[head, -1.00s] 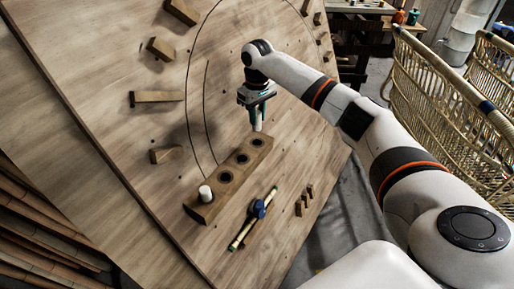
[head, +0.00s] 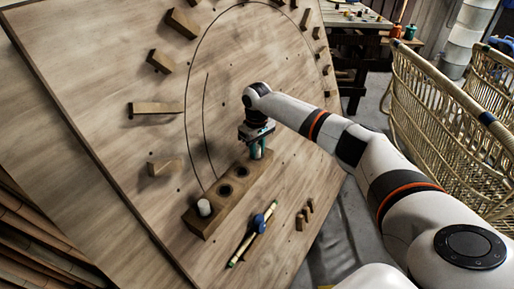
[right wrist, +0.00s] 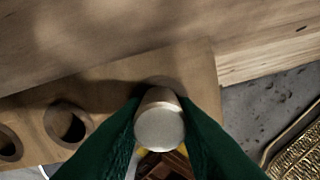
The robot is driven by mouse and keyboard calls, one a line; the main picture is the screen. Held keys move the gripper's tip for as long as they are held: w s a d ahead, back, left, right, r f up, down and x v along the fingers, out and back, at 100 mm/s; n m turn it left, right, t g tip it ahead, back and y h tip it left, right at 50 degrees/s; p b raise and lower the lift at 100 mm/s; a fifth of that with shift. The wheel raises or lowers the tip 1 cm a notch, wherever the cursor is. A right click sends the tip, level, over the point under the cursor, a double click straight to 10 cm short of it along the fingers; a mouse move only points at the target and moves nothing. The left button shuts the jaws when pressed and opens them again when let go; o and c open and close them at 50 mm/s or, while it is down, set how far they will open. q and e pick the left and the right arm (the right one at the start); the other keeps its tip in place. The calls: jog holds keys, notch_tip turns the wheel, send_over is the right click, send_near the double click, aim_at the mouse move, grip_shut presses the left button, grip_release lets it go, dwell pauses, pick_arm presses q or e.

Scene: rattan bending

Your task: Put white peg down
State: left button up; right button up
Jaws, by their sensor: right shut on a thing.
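My right gripper (head: 257,152) is at the far end of the wooden block with holes (head: 215,208). It is shut on a white peg, whose round end (right wrist: 159,125) shows between the green fingers in the right wrist view. The held peg is in line with the block's far end. I cannot tell whether its tip is inside a hole there. Another white peg (head: 204,207) stands upright in the block's near end. Two empty holes, one (head: 224,190) and another (head: 240,172), lie between the pegs. My left gripper is not in view.
The tilted wooden board (head: 110,70) carries several wooden blocks along a drawn curve. A pale stick with a blue clamp (head: 258,223) lies near the peg block. Small wooden pegs (head: 304,215) stand to its right. Rattan frames (head: 440,120) stand at the right.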

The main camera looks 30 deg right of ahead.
aim_at(257, 147)
jog(key=o, duration=1)
jog(key=shift+c, duration=0.2)
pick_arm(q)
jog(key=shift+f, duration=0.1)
pick_arm(e)
jog(key=shift+r, duration=0.1)
pick_arm(q)
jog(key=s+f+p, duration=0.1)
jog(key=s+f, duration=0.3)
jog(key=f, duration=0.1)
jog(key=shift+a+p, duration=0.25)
jog(key=shift+p, duration=0.15)
pick_arm(e)
notch_tip(257, 147, up, 12)
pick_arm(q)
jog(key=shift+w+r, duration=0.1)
